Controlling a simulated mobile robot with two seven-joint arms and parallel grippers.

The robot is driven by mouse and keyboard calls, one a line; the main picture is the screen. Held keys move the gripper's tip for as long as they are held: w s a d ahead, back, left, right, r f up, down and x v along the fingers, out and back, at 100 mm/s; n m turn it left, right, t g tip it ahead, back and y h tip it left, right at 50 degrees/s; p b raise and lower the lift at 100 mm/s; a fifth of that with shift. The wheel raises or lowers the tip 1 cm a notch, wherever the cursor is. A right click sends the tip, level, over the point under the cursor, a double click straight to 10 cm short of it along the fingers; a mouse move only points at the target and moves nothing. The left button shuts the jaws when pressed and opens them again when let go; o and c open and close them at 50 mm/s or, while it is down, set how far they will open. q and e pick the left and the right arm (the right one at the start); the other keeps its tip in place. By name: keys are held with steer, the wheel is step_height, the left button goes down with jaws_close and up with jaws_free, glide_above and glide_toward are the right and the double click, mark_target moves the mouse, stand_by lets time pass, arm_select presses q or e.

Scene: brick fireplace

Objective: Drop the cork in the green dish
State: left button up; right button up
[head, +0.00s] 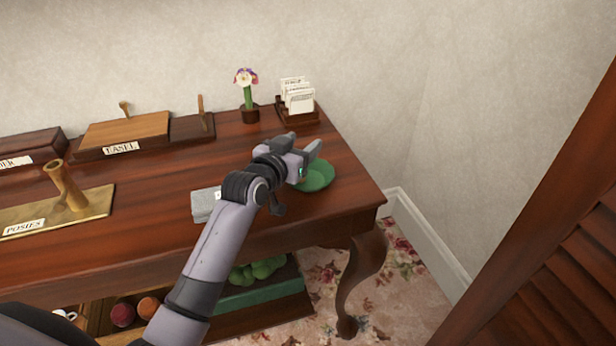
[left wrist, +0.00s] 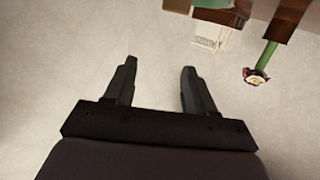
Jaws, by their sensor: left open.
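The green dish (head: 318,177) sits near the right end of the wooden desk. My left gripper (head: 303,146) is over or just behind the dish and hides part of it. Its jaws are open. In the left wrist view the two fingers (left wrist: 159,68) stand apart with nothing between them, against the pale wall. I cannot make out a cork in either view; the dish's far part is hidden behind the gripper. My right gripper is not in view.
A flower in a small pot (head: 250,113) and a card holder (head: 298,103) stand at the desk's back right. A grey block (head: 205,205) lies beside my left arm. The easel box (head: 125,133) and posies plate (head: 95,203) are to the left. A louvered door (head: 560,230) is right.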

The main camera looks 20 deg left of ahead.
arm_select(q)
steer(key=v, duration=0.7)
steer(key=shift+p, duration=0.3)
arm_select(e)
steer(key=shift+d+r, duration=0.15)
arm_select(q)
steer(key=shift+s, duration=0.15)
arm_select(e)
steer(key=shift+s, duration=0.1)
